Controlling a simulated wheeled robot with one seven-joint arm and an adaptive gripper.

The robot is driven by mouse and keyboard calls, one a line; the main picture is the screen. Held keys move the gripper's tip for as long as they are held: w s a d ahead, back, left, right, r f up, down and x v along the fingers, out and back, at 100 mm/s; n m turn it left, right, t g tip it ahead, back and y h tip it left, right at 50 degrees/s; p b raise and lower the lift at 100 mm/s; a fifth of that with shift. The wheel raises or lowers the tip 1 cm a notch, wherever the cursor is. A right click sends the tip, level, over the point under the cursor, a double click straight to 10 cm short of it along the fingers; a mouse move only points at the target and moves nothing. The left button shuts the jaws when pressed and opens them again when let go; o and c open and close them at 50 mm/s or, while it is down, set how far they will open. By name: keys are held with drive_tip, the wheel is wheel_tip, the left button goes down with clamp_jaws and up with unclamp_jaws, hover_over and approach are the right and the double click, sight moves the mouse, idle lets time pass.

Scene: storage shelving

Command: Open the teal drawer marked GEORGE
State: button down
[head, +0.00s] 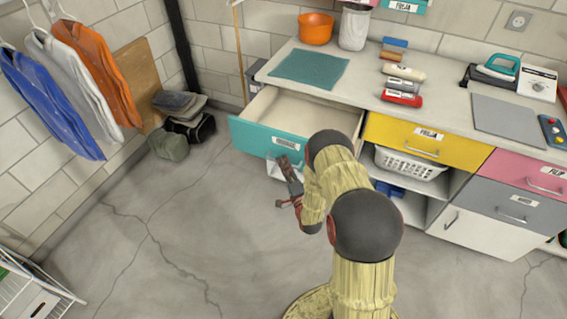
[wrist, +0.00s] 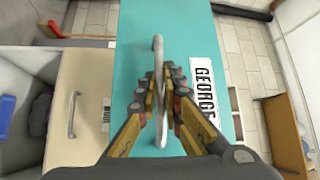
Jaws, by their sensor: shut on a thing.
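The teal drawer (head: 250,136) stands pulled out of the counter at the left end, and its inside (head: 300,108) shows pale and empty where visible. In the wrist view its teal front (wrist: 136,40) carries a white label reading GEORGE (wrist: 204,90). Its grey bar handle (wrist: 158,48) runs between my fingers. My gripper (wrist: 171,80) is shut on the handle. In the head view my gripper (head: 287,170) is at the drawer front, and my arm hides the right part of the drawer and the handle.
A yellow drawer (head: 400,134) is shut to the right, above a white basket (head: 408,164). Pink (head: 520,172) and grey (head: 500,200) drawers are farther right. A teal mat (head: 308,68) lies on the counter. Bags (head: 168,145) sit by the left wall. The floor left of my arm is clear.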

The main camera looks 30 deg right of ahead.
drive_tip(key=shift+f, duration=0.15)
drive_tip(key=c, duration=2)
unclamp_jaws()
drive_tip(key=shift+o, duration=0.2)
drive_tip(key=s+a+f, duration=0.1)
drive_tip(key=s, duration=1)
drive_tip(key=shift+s+a+f, duration=0.15)
drive_tip(key=shift+s+f, duration=0.1)
drive_tip(key=shift+s, duration=0.15)
